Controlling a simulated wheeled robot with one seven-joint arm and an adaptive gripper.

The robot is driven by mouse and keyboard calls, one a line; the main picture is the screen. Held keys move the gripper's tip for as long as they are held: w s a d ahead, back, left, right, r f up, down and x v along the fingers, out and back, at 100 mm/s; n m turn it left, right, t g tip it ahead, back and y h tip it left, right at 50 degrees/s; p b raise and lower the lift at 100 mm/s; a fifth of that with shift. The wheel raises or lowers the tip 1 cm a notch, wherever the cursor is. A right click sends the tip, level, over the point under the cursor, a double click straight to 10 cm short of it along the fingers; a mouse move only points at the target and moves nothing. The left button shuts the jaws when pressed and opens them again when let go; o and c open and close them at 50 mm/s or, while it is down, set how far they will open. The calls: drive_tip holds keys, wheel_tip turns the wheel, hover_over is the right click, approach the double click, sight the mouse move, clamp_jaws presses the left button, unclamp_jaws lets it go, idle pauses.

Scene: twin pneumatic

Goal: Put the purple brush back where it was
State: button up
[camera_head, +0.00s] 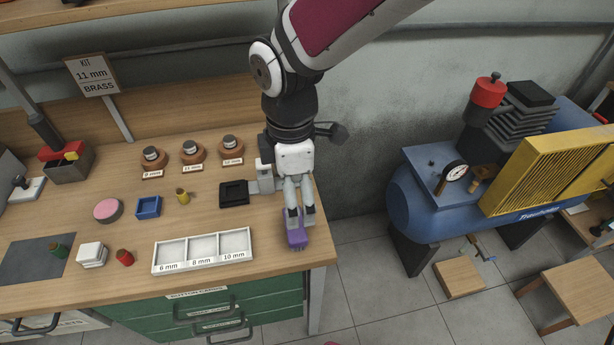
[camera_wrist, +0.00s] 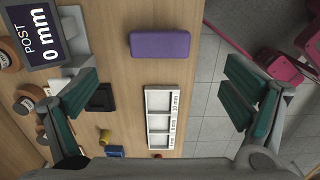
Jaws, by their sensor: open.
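The purple brush (camera_head: 297,239) lies on the wooden bench near its front right corner. It also shows whole in the wrist view (camera_wrist: 160,44), flat on the wood close to the bench edge. My gripper (camera_head: 299,217) points down above the brush and hides part of it in the head view. In the wrist view its two fingers (camera_wrist: 160,95) are spread wide, with nothing between the pads. The brush lies toward the top of that view, its length running across between the finger sides. I cannot tell the height gap exactly.
Left of my gripper are a white three-part tray (camera_head: 203,250) and a black square tray (camera_head: 234,194). A blue box (camera_head: 148,207), a yellow piece (camera_head: 183,196) and a pink disc (camera_head: 108,210) stand further left. A dark display (camera_wrist: 45,32) is near one finger. A blue compressor (camera_head: 440,211) stands right.

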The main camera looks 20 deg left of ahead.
drive_tip(key=shift+r, duration=0.5)
drive_tip(key=w+d+r+m+t, duration=0.1)
drive_tip(key=d+r+m, duration=0.5)
drive_tip(key=d, duration=0.4)
drive_tip(key=w+d+r+m+t, duration=0.1)
drive_tip(key=d+r+m, duration=0.4)
drive_tip(key=d, duration=0.5)
drive_tip(key=s+d+r+m+t, duration=0.2)
drive_tip(key=s+d+r+m, duration=0.1)
drive_tip(key=s+d+m, duration=0.7)
drive_tip(key=d+m, duration=0.3)
drive_tip(key=d, duration=0.1)
drive_tip(key=shift+s+d, duration=0.2)
drive_tip(key=shift+s, duration=0.15)
drive_tip(key=shift+r, duration=0.1)
